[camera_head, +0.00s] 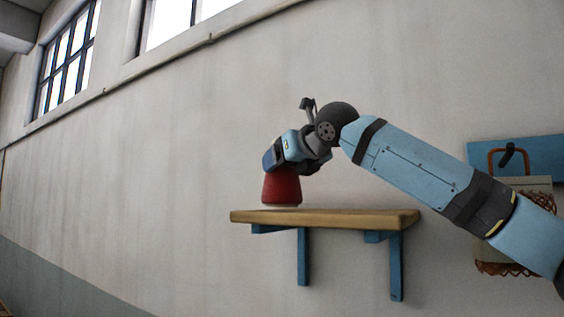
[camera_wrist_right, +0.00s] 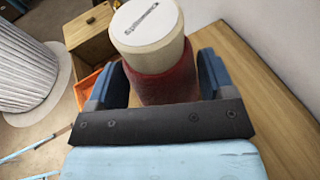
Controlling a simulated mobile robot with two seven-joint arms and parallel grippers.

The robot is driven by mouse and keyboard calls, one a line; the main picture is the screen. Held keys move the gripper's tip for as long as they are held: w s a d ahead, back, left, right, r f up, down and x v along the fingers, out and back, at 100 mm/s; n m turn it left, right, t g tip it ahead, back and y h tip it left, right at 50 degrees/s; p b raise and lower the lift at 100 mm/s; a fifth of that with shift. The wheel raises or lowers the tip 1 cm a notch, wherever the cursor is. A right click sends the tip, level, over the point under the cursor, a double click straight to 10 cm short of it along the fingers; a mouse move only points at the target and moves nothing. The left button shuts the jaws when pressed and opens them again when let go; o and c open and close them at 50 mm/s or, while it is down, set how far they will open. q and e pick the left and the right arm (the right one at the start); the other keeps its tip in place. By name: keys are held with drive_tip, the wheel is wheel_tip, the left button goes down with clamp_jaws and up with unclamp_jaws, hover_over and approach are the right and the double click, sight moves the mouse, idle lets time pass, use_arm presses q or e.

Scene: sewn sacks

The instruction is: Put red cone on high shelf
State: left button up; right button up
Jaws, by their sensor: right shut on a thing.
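The red cone (camera_head: 282,189) is upright over the left part of the high wooden shelf (camera_head: 345,217). Its underside is at or just above the board; I cannot tell whether it touches. My right gripper (camera_head: 283,163) reaches down from above and is shut on the cone's upper part. In the right wrist view the cone's red body (camera_wrist_right: 165,86) is between the two blue fingers, and its cream end with a dark marking faces the camera. The shelf's wooden surface (camera_wrist_right: 255,85) shows beside it. My left gripper is in neither view.
Blue brackets (camera_head: 303,258) hold the shelf to the pale wall. The shelf's right part is clear. A blue wall board (camera_head: 530,150) with hung items is at far right. The wrist view shows a pleated grey drum (camera_wrist_right: 28,75) and a wooden box (camera_wrist_right: 90,38) below.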

drive_tip(key=shift+w+d+f, duration=0.1)
drive_tip(key=shift+f, duration=0.3)
idle(0.6)
drive_tip(key=o, duration=1)
drive_tip(key=shift+s+d, duration=0.2)
drive_tip(key=shift+s, duration=0.2)
drive_tip(key=b+v, duration=0.3)
drive_tip(key=v, duration=0.8)
drive_tip(key=shift+s+r, duration=0.1)
drive_tip(key=shift+r, duration=0.05)
